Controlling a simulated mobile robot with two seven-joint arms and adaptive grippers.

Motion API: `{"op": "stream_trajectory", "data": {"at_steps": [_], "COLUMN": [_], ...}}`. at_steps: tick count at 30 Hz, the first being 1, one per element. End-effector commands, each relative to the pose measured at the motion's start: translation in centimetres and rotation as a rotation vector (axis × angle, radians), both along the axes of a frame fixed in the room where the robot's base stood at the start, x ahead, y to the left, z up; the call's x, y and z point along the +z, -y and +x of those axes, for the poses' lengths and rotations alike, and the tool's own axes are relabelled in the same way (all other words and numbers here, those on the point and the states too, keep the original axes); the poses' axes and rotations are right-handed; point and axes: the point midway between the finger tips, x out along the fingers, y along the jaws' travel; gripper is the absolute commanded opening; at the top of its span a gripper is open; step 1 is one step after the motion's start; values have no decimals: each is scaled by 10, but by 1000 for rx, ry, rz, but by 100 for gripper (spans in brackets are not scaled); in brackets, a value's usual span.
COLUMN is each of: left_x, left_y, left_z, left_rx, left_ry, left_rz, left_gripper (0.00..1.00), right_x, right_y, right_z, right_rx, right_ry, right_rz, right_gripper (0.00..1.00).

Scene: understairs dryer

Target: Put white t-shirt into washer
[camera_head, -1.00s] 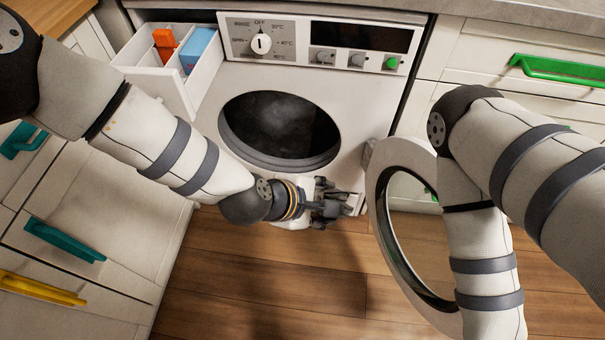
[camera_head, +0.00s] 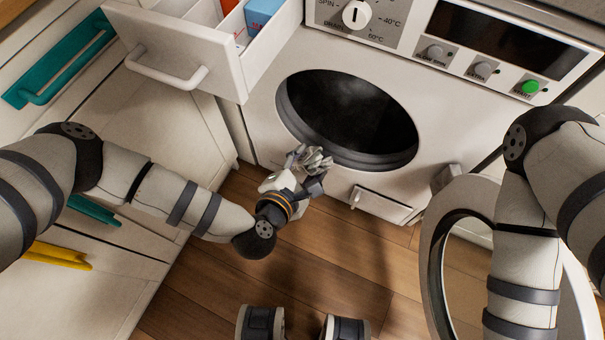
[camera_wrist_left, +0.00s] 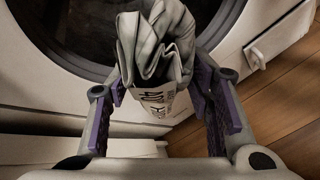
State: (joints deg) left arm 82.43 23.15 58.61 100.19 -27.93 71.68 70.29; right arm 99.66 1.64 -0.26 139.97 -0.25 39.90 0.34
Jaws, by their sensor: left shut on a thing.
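The white t-shirt (camera_head: 317,160) is a small crumpled bundle in the head view. In the left wrist view the folded grey-white t-shirt (camera_wrist_left: 155,50), with dark print, sits between the purple finger pads. My left gripper (camera_head: 308,172) is shut on it, also seen in the left wrist view (camera_wrist_left: 160,92). The gripper holds it just in front of the lower rim of the washer (camera_head: 262,118) opening. The dark drum (camera_head: 350,115) is open and its depth is hard to see. My right gripper is out of view; only its arm shows at the right.
The round washer door (camera_head: 432,245) stands open at the right, partly behind my right arm. The detergent drawer (camera_head: 185,50) is pulled out above left, holding a blue box (camera_head: 264,12). Wooden floor (camera_head: 330,260) lies clear below.

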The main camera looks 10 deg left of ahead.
Motion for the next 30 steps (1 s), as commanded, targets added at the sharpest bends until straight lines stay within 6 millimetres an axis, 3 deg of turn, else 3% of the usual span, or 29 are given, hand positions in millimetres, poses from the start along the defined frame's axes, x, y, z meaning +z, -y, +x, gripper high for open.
{"op": "stream_trajectory", "data": {"at_steps": [16, 30], "left_x": [-11, -34], "left_y": [34, 62], "left_z": [101, 187], "left_rx": [-1, -2], "left_ry": [-2, -4], "left_rz": [-1, 0], "left_gripper": [16, 16], "right_x": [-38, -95], "right_y": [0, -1], "right_z": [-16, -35], "right_rx": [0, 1], "right_ry": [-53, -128], "right_rz": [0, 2], "right_gripper": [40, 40]}}
